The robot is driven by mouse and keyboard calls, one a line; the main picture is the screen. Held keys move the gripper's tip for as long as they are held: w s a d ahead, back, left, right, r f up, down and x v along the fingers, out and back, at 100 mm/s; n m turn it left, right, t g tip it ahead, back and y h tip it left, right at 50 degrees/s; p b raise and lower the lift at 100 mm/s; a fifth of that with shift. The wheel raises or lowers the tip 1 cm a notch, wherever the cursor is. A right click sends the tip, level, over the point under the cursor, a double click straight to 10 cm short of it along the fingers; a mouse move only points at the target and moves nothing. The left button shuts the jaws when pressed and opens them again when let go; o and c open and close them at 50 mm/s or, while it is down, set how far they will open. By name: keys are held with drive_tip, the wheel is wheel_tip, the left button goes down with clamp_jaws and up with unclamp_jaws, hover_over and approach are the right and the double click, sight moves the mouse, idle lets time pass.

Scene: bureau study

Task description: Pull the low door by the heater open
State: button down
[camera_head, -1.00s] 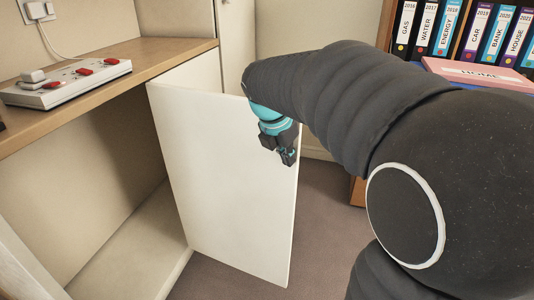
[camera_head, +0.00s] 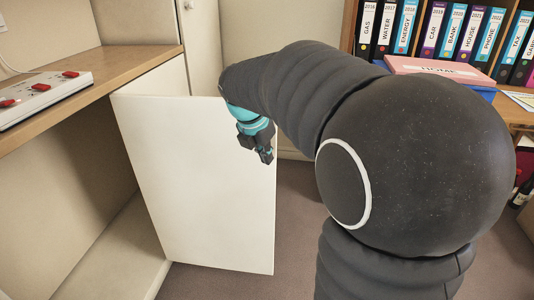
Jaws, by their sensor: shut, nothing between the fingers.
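The low door (camera_head: 190,185) is a plain white panel under the wooden counter, standing well open and swung out from the cupboard. The cupboard interior (camera_head: 70,180) shows to its left and looks empty. My gripper (camera_head: 265,155) is shut and empty, near the door's upper free edge on the side facing me. I cannot tell whether it touches the door. My dark arm reaches in from the right. I cannot make out a handle, and no heater can be picked out.
A white power strip (camera_head: 40,95) with red switches lies on the counter (camera_head: 140,67). Behind stand a tall pale cupboard door (camera_head: 201,45) and shelves of binders (camera_head: 455,35). A pink box file (camera_head: 440,68) lies at the right. Carpet (camera_head: 300,210) is clear beside the door.

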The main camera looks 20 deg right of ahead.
drive_tip(key=s+a+r, duration=0.4)
drive_tip(key=s+r, duration=0.2)
drive_tip(key=r, duration=0.3)
wheel_tip(320, 180, down, 6)
drive_tip(key=s+a+m+y, duration=0.2)
drive_tip(key=s+a+m, duration=0.1)
drive_tip(key=m, duration=1.1)
drive_tip(key=s+a+f+m+t+y, duration=0.1)
drive_tip(key=s+f+m, duration=0.2)
drive_tip(key=s+m, duration=0.2)
drive_tip(key=s+a+f+m+t, duration=0.1)
drive_tip(key=s+f+m+t, duration=0.1)
drive_tip(key=s+m, duration=0.3)
drive_tip(key=s+f, duration=0.1)
drive_tip(key=s, duration=0.3)
drive_tip(key=shift+s+y, duration=0.25)
drive_tip(key=shift+y, duration=0.15)
drive_tip(key=c, duration=1.1)
unclamp_jaws()
drive_tip(key=shift+r, duration=0.15)
